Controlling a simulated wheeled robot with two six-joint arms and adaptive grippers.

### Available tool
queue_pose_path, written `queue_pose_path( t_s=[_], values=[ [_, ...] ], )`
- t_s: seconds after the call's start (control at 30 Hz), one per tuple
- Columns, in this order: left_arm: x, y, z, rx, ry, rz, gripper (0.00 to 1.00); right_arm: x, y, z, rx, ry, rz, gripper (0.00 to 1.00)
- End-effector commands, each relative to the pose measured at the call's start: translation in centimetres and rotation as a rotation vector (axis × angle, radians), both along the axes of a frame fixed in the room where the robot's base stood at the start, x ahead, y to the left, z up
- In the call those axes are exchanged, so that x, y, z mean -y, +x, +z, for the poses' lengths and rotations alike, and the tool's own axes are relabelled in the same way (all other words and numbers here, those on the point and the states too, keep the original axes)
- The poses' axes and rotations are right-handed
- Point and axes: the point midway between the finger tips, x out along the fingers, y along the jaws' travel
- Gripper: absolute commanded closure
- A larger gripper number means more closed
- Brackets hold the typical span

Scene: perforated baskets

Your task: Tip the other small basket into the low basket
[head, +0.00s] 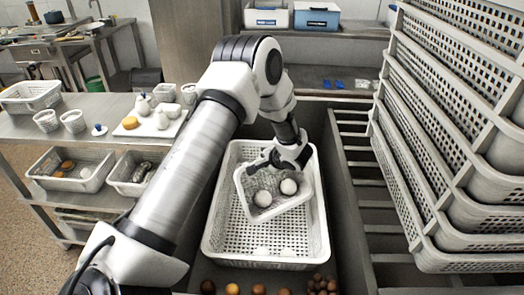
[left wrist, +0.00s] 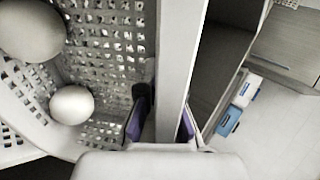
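My left gripper (head: 268,160) is shut on the rim of a small white perforated basket (head: 280,211). It holds this basket tilted above the low basket (head: 212,235), a larger white perforated one. Two pale round items (head: 262,198) lie inside the small basket. In the left wrist view, the finger pads (left wrist: 160,128) sit on either side of the small basket's wall (left wrist: 172,65), and two round items (left wrist: 72,104) show inside it. A few pale items (head: 287,252) lie on the low basket's floor near its front. My right gripper is not in view.
Tall stacked white baskets (head: 440,130) stand close on the right. A cart (head: 100,125) at left carries small tubs and baskets. Several brown and orange round items (head: 257,289) lie in front of the low basket. Blue-and-white boxes (head: 317,16) stand on the back shelf.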

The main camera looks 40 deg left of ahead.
Motion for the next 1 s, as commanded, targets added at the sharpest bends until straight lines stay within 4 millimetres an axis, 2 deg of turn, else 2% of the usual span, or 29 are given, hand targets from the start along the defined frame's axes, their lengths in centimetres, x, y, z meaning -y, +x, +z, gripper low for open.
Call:
queue_pose_path(
  t_s=[0.03,0.17,0.7,1.0],
  values=[
    [0.5,0.0,-0.4,0.012,0.058,-0.005,1.00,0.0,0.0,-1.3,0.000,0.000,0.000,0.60],
    [1.6,-0.2,0.7,0.064,0.241,-0.007,1.00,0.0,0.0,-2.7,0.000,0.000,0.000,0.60],
    [6.4,-1.6,4.6,0.164,0.612,-0.002,1.00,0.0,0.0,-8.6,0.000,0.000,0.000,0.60],
    [8.0,-2.0,6.4,0.199,0.740,0.000,1.00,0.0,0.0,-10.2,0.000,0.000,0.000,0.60]
  ],
)
